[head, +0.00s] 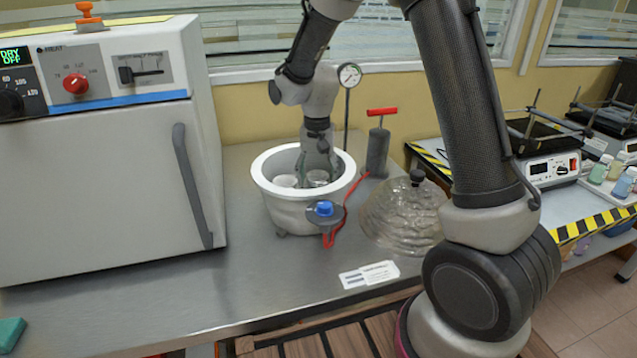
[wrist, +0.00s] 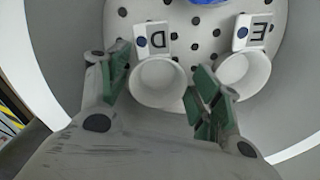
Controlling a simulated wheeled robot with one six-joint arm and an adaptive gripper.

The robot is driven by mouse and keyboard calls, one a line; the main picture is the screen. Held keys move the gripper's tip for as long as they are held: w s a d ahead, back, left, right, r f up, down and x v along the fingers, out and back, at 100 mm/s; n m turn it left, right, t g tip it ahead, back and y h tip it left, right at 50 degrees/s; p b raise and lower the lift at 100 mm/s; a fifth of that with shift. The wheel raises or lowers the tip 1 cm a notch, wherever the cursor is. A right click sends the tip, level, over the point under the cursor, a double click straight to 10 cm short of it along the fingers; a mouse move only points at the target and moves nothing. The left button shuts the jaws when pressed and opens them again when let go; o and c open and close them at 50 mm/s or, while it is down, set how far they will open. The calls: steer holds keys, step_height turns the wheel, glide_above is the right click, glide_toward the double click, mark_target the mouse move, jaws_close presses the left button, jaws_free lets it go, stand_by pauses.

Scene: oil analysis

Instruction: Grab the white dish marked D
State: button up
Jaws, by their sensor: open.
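The white dish marked D (wrist: 158,84) is a small round cup with a tab bearing a blue dot and the letter D. It sits on a perforated white plate (wrist: 200,45) inside the white pot (head: 262,180). My gripper (wrist: 158,92) is open in the wrist view, its green-padded fingers on either side of dish D. A second white dish marked E (wrist: 246,72) sits close to the right finger. In the head view my gripper (head: 317,180) reaches down into the pot, and two white dishes show partly there; their letters cannot be read.
The pot's rim surrounds my gripper. A clear domed lid (head: 405,215) lies right of the pot, with a red-handled pump (head: 378,145) and a gauge (head: 349,76) behind. A large oven (head: 100,180) stands at left. The front of the bench is mostly clear.

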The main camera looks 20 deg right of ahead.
steer(key=c, duration=0.8)
steer(key=shift+r, duration=0.1)
